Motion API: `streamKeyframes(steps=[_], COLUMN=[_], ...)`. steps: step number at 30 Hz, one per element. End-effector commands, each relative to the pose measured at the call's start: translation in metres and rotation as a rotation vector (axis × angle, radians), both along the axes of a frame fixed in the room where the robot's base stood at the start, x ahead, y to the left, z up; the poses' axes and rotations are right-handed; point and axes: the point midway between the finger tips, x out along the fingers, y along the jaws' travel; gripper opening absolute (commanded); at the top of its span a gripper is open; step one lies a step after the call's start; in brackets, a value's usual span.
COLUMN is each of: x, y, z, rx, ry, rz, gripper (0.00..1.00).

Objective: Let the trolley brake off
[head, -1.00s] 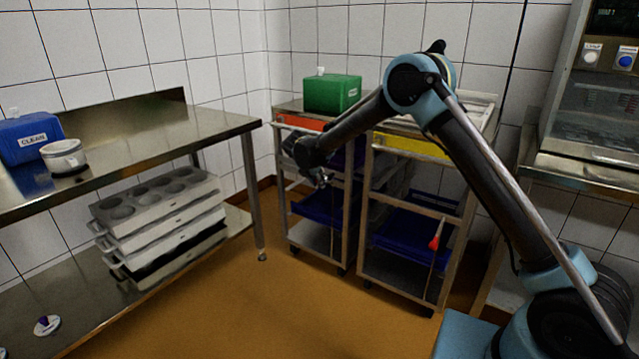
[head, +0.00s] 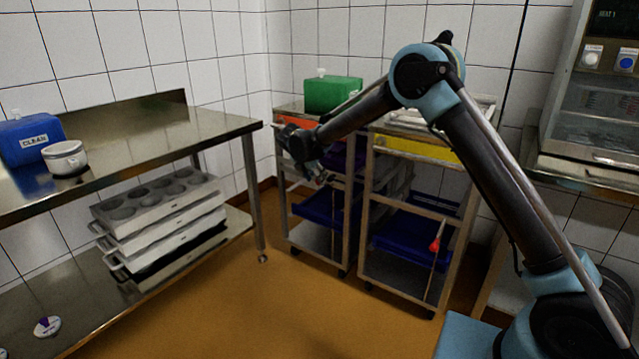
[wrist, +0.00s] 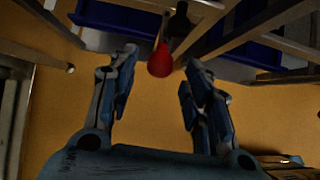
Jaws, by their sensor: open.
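Two metal trolleys stand side by side. The left trolley (head: 347,230) has a red-orange front panel, and the right trolley (head: 461,240) a yellow one. A lever with a red knob (head: 434,244) stands at the front of the right trolley, its rod running down towards the floor. My gripper (head: 322,179) is open and empty in front of the left trolley and hides part of it. In the wrist view, a red knob (wrist: 160,60) shows between and beyond my open fingers (wrist: 160,78), apart from them. I cannot tell which trolley that knob belongs to.
A steel table (head: 215,128) at left bears a blue box (head: 30,140) and a white pot (head: 65,158). Stacked moulds (head: 160,215) lie on its lower shelf. A green box (head: 333,92) tops the left trolley. A machine (head: 595,110) stands at right. The floor ahead is clear.

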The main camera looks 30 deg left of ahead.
Motion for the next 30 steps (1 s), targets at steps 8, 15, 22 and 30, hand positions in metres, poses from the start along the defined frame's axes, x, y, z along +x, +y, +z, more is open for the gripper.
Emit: streamKeyframes(steps=[8,15,22,30], x=[-0.029,-0.04,-0.041,-0.04], y=[0.003,0.004,0.004,0.004], z=[0.041,0.057,0.059,0.058], rx=[0.0,0.0,0.0,0.0], ry=[0.0,0.0,0.0,0.0], rz=[0.002,0.001,0.001,0.001], gripper=[0.45,0.45,0.45,0.45])
